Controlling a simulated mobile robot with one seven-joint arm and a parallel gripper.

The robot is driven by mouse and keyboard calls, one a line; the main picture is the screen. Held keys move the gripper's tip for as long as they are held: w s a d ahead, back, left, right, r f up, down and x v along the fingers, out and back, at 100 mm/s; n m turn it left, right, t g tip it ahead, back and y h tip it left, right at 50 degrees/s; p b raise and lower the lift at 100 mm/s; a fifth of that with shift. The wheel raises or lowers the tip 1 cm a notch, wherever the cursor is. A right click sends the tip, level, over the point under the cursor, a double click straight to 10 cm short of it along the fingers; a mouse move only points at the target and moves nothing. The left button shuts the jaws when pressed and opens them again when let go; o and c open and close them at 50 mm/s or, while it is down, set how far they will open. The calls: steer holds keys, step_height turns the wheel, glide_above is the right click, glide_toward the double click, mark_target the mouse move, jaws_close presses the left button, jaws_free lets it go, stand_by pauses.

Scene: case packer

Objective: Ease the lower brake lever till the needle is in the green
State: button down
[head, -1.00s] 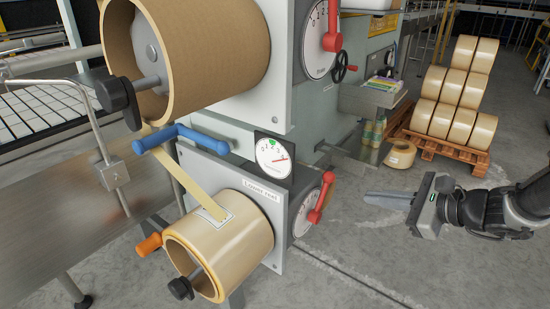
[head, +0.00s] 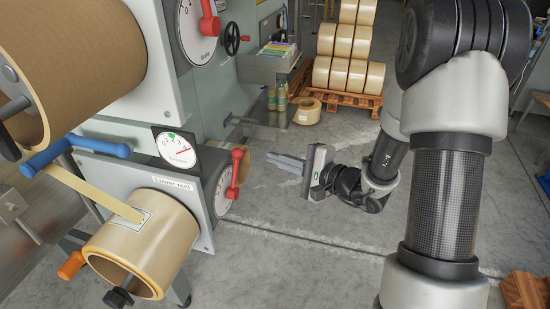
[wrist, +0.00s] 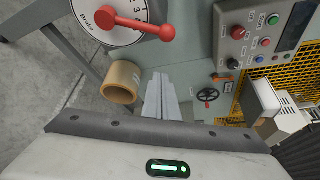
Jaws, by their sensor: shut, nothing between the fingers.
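The lower brake lever (head: 234,173) is red, with a ball end, on a white dial at the right side of the lower reel (head: 150,240) unit. The tension gauge (head: 175,148) has a green mark at its top; its red needle points right, outside the green. My gripper (head: 270,158) is shut and empty, to the right of the lever and apart from it, fingers pointing left. In the wrist view my shut fingers (wrist: 158,80) show at centre; a red lever (wrist: 135,22) on a brake dial, which looks like the lower one, is at upper left.
The upper brake lever (head: 210,20) and a black handwheel (head: 233,38) are above. A shelf (head: 268,65) juts out behind my gripper. A tape roll (head: 308,110) lies on the floor near a loaded pallet (head: 340,90). The floor before my gripper is clear.

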mark_target(235, 172)
steer(key=x, duration=0.8)
steer(key=shift+s+a+r, duration=0.2)
steer(key=shift+s+r, duration=0.1)
steer(key=shift+s, duration=0.35)
steer(key=shift+s+a+r, duration=0.2)
steer(key=shift+s+r, duration=0.05)
steer(key=shift+s, duration=0.35)
steer(key=shift+s+a+r, duration=0.15)
steer(key=shift+s+r, duration=0.15)
steer(key=shift+s, duration=0.35)
steer(key=shift+f, duration=0.1)
